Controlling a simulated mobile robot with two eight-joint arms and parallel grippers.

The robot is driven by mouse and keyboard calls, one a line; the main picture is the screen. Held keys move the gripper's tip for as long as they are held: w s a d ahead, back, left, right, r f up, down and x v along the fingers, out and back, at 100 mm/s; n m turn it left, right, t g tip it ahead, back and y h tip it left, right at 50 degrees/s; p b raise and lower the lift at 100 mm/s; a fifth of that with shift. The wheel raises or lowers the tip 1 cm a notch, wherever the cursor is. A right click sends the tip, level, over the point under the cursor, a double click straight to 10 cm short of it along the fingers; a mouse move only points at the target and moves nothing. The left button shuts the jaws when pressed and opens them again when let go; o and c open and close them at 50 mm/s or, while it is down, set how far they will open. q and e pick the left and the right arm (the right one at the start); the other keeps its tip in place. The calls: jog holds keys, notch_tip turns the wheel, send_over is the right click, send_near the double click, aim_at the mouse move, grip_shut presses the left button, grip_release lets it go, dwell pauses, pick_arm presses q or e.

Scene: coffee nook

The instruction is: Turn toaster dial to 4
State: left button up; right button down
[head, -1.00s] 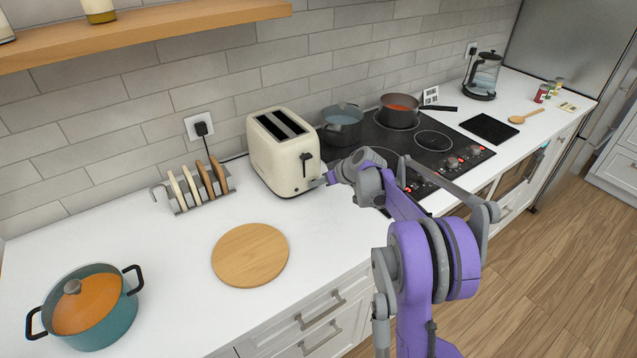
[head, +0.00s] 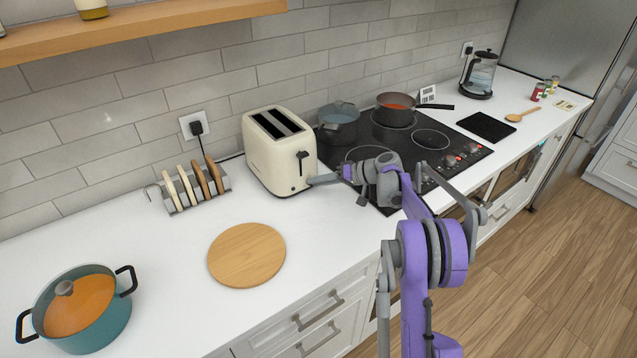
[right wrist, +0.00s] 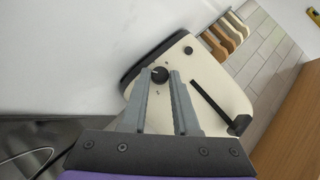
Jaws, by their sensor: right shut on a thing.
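The cream toaster (head: 279,151) stands on the white counter against the tiled wall, left of the hob. Its front end with the black lever (head: 302,158) faces my right arm. In the right wrist view the toaster (right wrist: 207,73) shows its small black dial (right wrist: 159,74) between the tips of my right gripper (right wrist: 161,80). The two grey fingers are shut on the dial, at its two sides. The dial's marks are too small to read. In the head view my right gripper (head: 312,181) reaches the toaster's lower front, and the dial is hidden there. My left gripper is not in view.
A round wooden board (head: 247,255) lies in front.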

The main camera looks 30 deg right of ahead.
dwell(0.5)
jog(key=c, duration=0.7)
grip_release()
jog(key=shift+o, duration=0.2)
jog(key=b+v, duration=0.1)
jog(key=v, duration=1)
jog(key=shift+f, duration=0.15)
